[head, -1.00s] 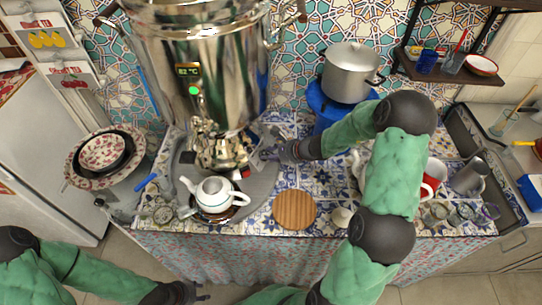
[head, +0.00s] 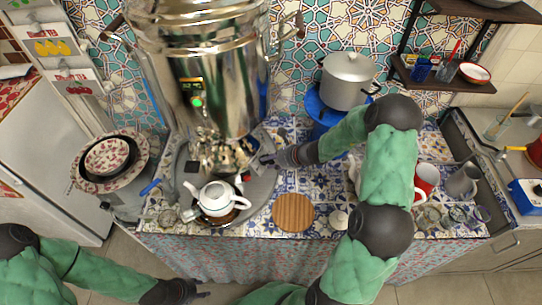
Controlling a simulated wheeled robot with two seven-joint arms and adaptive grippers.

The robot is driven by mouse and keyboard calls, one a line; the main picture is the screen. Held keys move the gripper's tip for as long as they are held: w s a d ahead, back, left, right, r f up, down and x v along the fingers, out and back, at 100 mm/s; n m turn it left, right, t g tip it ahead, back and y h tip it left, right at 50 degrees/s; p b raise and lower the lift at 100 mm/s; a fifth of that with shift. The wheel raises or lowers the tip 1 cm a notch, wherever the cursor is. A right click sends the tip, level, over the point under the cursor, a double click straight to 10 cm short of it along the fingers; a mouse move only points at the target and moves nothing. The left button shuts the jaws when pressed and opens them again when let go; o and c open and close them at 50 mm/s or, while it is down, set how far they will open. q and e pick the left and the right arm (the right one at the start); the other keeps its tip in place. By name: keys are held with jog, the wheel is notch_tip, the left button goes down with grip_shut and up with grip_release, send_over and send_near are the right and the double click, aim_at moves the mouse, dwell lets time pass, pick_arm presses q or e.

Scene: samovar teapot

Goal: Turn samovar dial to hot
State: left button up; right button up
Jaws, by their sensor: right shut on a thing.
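The large silver samovar (head: 200,60) stands at the back left of the counter. It has a small display (head: 190,84) and a lit green light (head: 197,101) on its front. My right gripper (head: 265,160) is at the right side of the samovar's lower part, by a small grey panel. It is shut on what seems to be the dial, which its fingers mostly hide, so I cannot read the dial's setting. My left gripper (head: 198,293) is low at the front edge of the counter, away from the samovar. Its fingers are too small to judge.
A white teapot (head: 217,198) stands on the grey round tray in front of the samovar. A wooden round board (head: 293,212) lies right of it. A silver pot (head: 347,80) is on a blue stand behind my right forearm. Red and grey mugs are at the right.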

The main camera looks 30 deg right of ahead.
jog(key=m+p, duration=0.4)
jog(key=shift+s+a, duration=0.2)
jog(key=shift+a, duration=0.2)
jog(key=shift+f+m+y+p, duration=0.1)
jog(key=shift+m+y+p, duration=0.2)
jog(key=shift+m+p, duration=0.85)
jog(key=o, duration=1)
jog(key=shift+w, duration=0.1)
jog(key=shift+c, duration=0.2)
jog(key=shift+w, duration=0.1)
jog(key=shift+d, duration=0.15)
jog(key=shift+s+d+r, duration=0.25)
jog(key=shift+d+r, duration=0.05)
jog(key=shift+r, duration=0.2)
jog(key=v, duration=1.1)
